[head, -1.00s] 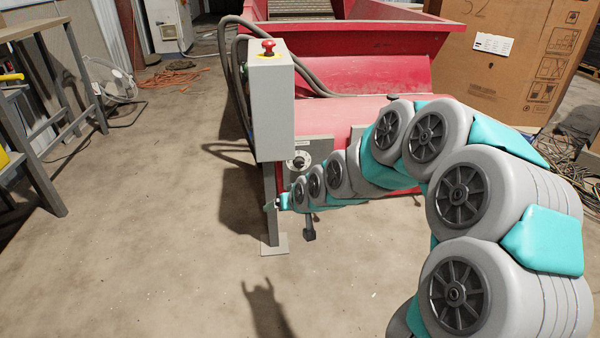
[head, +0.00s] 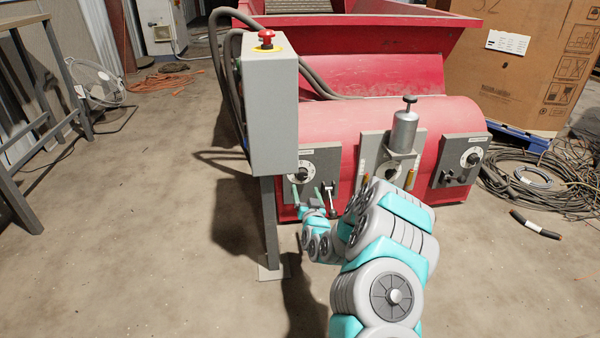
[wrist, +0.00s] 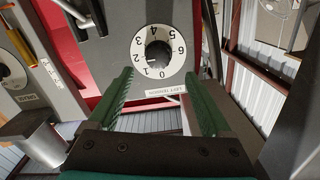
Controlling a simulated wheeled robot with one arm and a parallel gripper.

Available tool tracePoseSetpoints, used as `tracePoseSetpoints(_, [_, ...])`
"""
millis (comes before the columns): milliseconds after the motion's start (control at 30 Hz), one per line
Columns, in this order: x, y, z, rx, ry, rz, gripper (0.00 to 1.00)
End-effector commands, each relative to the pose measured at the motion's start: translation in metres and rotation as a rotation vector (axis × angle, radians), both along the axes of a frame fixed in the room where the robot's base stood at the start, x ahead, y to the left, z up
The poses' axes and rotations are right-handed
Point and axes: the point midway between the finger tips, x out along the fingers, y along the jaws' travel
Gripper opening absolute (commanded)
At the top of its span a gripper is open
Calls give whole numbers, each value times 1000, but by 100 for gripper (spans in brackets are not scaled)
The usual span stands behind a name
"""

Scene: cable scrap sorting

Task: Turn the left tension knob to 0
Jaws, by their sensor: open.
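The left tension knob is a dark round knob in a white numbered dial (head: 302,174) on a grey plate on the red machine's front. In the wrist view the dial (wrist: 178,65) appears upside down, with a label strip below it. My gripper (head: 306,192) is open in front of the plate. In the wrist view its green fingers (wrist: 158,76) stand apart, one on each side of the dial's lower part.
A grey control box (head: 272,105) with a red button (head: 266,38) stands left of the dial. A metal cylinder (head: 403,132) sits on the middle plate, and a second dial (head: 472,157) is to the right. Coiled cables (head: 535,180) lie at right.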

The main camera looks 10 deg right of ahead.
Motion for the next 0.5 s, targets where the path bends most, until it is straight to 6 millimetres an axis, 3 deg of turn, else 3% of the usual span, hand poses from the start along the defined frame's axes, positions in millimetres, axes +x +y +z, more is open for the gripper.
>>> tracePoseSetpoints(167, [5, -3, -3, -3, -11, -7, 83])
tracePoseSetpoints(500, [42, -2, -3, -5, -12, -5, 83])
